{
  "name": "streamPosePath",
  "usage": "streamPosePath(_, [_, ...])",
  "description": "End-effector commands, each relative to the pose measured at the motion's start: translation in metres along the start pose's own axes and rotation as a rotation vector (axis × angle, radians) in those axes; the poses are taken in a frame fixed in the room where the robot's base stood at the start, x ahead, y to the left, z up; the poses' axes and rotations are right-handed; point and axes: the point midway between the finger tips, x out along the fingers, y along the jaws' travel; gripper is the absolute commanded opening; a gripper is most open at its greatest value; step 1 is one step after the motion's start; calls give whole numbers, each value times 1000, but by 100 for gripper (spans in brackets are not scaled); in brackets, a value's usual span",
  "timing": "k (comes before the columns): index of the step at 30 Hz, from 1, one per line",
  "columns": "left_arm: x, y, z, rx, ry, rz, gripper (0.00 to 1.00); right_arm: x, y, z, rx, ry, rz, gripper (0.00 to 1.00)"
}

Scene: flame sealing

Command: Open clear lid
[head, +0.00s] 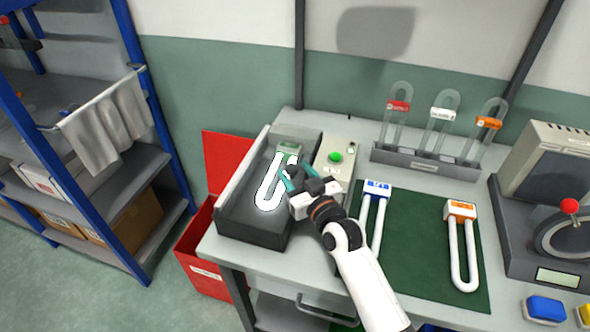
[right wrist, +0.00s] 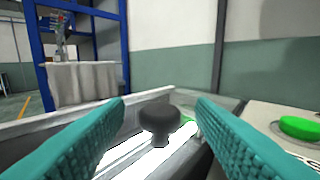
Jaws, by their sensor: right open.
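A dark grey box (head: 240,221) sits at the left end of the table. A bright white U-shaped tube (head: 266,196) and a green-and-white block (head: 287,147) show inside it. The clear lid is hard to make out, so I cannot tell its position for sure. My right gripper (head: 287,178) is at the box's right side, beside the tube in the picture. In the right wrist view, its teal fingers (right wrist: 160,125) are open around a round dark knob (right wrist: 160,115), with gaps on both sides. My left gripper is not in view.
A control panel with a green button (head: 335,157) stands right of the box. A green mat (head: 415,270) holds blue-capped (head: 377,187) and orange-capped (head: 460,208) U-tubes. A tube rack (head: 425,164) stands behind. A red bin (head: 197,240) is left of the table.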

Motion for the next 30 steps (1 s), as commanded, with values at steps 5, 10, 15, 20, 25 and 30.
streamPosePath(5, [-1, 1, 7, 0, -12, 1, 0, 9, 0, 0, 0, 1, 0, 50])
streamPosePath(10, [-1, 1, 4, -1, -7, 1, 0, 9, 0, 0, 0, 1, 0, 50])
streamPosePath(15, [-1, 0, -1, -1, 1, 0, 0, 9, 0, 0, 0, 1, 0, 34])
streamPosePath(20, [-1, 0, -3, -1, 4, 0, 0, 9, 0, 0, 0, 1, 0, 8])
streamPosePath(25, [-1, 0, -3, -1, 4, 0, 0, 9, 0, 0, 0, 1, 0, 0])
streamPosePath(30, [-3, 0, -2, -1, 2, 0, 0, 14, -3, 4, -12, 10, 0, 0])
